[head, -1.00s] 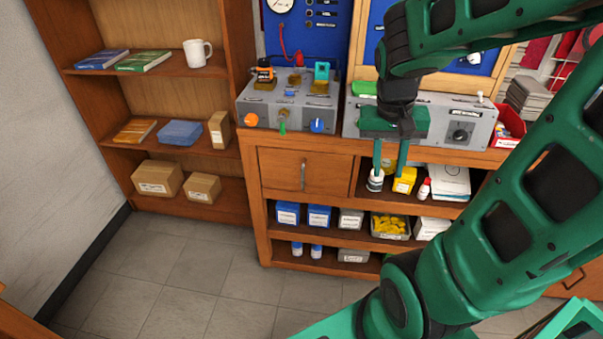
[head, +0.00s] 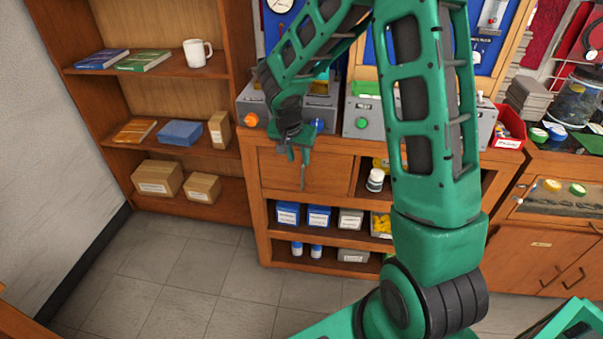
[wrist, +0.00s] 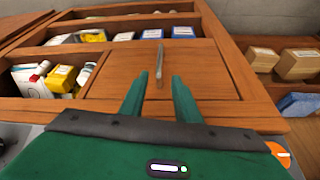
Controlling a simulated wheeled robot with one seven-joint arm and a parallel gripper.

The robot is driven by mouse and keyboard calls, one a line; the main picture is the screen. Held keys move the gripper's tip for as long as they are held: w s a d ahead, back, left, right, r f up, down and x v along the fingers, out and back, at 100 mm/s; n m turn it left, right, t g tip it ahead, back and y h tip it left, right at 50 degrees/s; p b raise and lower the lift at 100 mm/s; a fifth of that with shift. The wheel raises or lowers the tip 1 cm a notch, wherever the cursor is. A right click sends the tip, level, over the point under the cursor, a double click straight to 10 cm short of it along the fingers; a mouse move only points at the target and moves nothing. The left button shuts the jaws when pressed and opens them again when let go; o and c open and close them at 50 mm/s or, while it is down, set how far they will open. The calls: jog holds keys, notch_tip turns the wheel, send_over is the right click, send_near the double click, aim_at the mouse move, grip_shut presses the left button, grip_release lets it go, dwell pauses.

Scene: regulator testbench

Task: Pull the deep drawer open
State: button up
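The deep drawer (head: 333,174) is a plain wooden front at the upper left of the workbench cabinet. It looks closed, with its face level with the frame around it. Its slim upright metal handle (wrist: 159,64) stands in the middle of the front in the wrist view. My gripper (wrist: 158,88) is open and empty, with its two green fingers apart. The handle shows between and beyond the fingertips, and I see no contact. In the head view my gripper (head: 297,160) hangs before the drawer front and partly covers the handle area.
The bench top above the drawer carries grey test units (head: 365,119) with knobs. An open shelf to the drawer's side holds a white bottle (head: 375,180); blue boxes (head: 319,215) sit below. A wooden bookcase (head: 225,80) stands at left. The tiled floor (head: 190,270) ahead is clear.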

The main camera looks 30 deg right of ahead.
aim_at(302, 169)
jog(key=x, duration=1)
jog(key=shift+f, duration=0.15)
grip_shut()
